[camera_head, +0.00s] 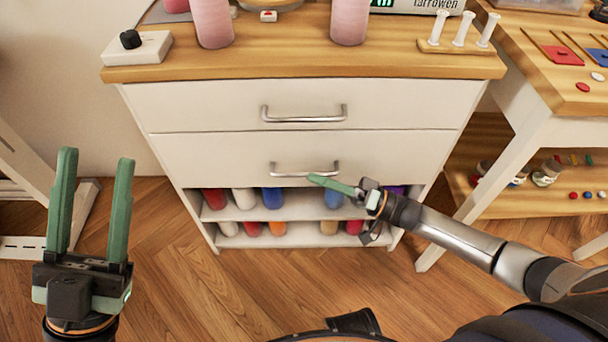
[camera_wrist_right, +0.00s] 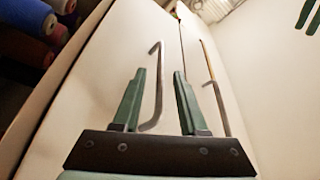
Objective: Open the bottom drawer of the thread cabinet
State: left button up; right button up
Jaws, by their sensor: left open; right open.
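The thread cabinet (camera_head: 140,108) is white with a wooden top and two drawers. The bottom drawer (camera_head: 215,160) looks closed, its front flush under the upper one. Its silver bar handle (camera_head: 290,174) also shows in the right wrist view (camera_wrist_right: 157,90). My right gripper (camera_head: 314,179) is open at the right part of this handle. In the right wrist view its green fingers (camera_wrist_right: 160,73) appear on either side of the bar; I cannot tell if they touch it. My left gripper (camera_head: 97,158) is open and empty, over the floor left of the cabinet.
Open shelves (camera_head: 300,209) with several coloured thread spools lie below the drawers. The upper drawer has its own handle (camera_head: 304,116). Pink cones (camera_head: 212,22) stand on top. A wooden table (camera_head: 550,80) stands close on the right. Floor (camera_head: 230,290) in front is clear.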

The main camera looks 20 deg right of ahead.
aim_at(305, 175)
jog(key=shift+x, duration=1.85)
grip_shut()
